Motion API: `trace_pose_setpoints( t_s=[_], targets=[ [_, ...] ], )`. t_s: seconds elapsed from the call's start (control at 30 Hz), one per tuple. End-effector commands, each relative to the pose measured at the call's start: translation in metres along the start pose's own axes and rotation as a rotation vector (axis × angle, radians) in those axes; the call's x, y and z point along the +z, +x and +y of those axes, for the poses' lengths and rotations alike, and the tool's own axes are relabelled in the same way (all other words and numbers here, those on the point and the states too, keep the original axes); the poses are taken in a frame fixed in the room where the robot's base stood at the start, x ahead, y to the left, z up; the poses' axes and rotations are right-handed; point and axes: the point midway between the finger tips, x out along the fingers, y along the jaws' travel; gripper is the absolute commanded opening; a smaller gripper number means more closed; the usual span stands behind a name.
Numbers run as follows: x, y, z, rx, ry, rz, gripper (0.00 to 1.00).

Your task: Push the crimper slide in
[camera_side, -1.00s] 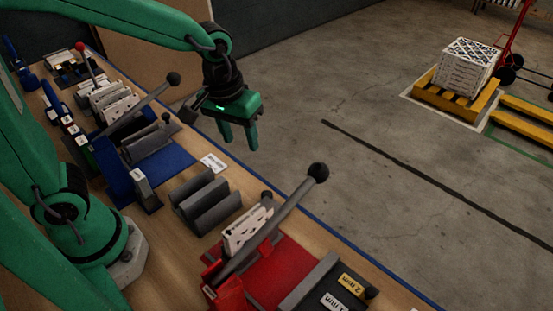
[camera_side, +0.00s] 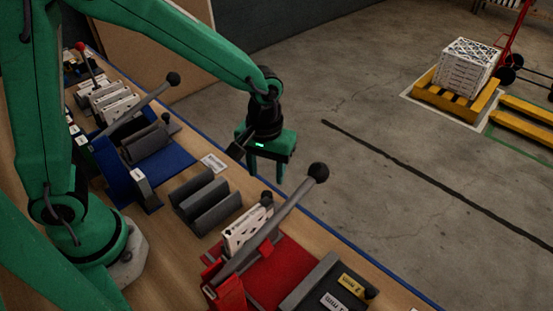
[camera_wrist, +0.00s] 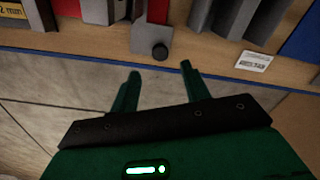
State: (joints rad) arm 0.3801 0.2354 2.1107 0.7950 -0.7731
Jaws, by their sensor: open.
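My gripper (camera_side: 266,172) hangs open and empty over the far table edge, with its fingers pointing down, just beyond the red station. It also shows in the wrist view (camera_wrist: 160,70), both fingers apart. The red station (camera_side: 280,268) has a grey lever (camera_side: 285,212) raised at a slant with a black ball knob (camera_side: 318,172). A white patterned filter (camera_side: 243,232) stands beside the lever, and a small dark knob (camera_side: 267,197) shows behind it. In the wrist view a dark knob (camera_wrist: 160,51) faces the space between my fingertips. I cannot tell for sure which part is the crimper slide.
A grey ridged rack (camera_side: 207,203) and a white card (camera_side: 214,163) lie left of the red station. A blue station (camera_side: 165,163) with its own raised lever (camera_side: 140,103) stands farther back. A dark tray (camera_side: 335,292) with yellow and white labels is at the front.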

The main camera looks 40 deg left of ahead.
Motion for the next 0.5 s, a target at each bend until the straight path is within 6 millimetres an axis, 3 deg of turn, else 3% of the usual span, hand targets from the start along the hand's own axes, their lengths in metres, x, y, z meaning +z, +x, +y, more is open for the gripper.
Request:
trace_pose_setpoints(
  t_s=[0.5],
  targets=[
    [0.001, 0.057, -0.001, -0.002, 0.0, -0.003, 0.47]
  ],
)
